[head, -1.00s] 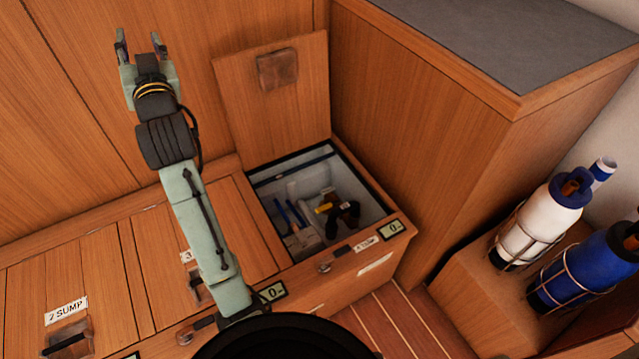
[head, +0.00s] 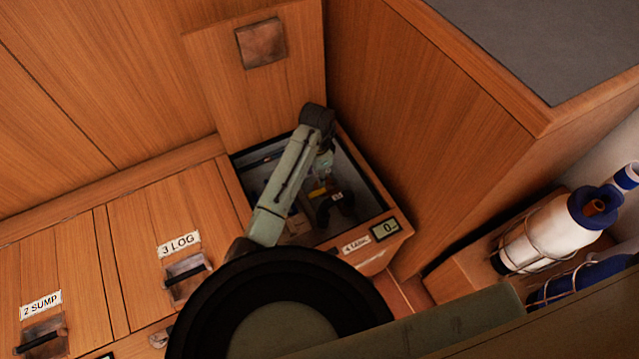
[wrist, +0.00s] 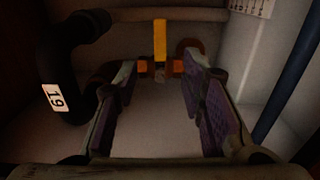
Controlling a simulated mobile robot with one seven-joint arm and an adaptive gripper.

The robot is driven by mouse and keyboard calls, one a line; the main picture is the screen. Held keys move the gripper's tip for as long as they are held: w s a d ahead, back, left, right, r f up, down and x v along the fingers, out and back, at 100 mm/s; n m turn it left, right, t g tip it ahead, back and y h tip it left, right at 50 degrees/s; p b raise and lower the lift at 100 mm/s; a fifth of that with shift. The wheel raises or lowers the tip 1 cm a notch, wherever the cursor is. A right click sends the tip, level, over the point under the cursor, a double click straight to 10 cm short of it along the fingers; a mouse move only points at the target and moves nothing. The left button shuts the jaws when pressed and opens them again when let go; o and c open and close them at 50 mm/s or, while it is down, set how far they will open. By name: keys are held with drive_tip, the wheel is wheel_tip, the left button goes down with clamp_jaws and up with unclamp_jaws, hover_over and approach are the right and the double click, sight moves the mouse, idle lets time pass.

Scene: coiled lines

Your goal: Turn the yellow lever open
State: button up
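The yellow lever (wrist: 160,40) stands upright in the wrist view, above an orange valve body (wrist: 146,67) on a pipe. In the head view a small yellow part of it (head: 318,192) shows inside the open locker (head: 376,190). My gripper (wrist: 158,74) is open and empty, its two purple-padded fingers reaching toward the valve. The lever appears centred between the fingertips and beyond them; I cannot tell the exact gap. In the head view my arm reaches down into the locker and partly hides the inside.
A black hose marked 19 (wrist: 60,75) curves on the left of the wrist view. A blue pipe (wrist: 291,85) slants on the right. The raised lid (head: 230,85) leans behind the locker. A tall wooden cabinet (head: 430,130) stands close on its right.

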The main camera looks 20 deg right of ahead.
sight(318, 192)
wheel_tip(318, 192, down, 9)
drive_tip(key=shift+f+b, duration=0.15)
drive_tip(key=shift+b, duration=0.25)
clamp_jaws()
idle(0.4)
idle(0.4)
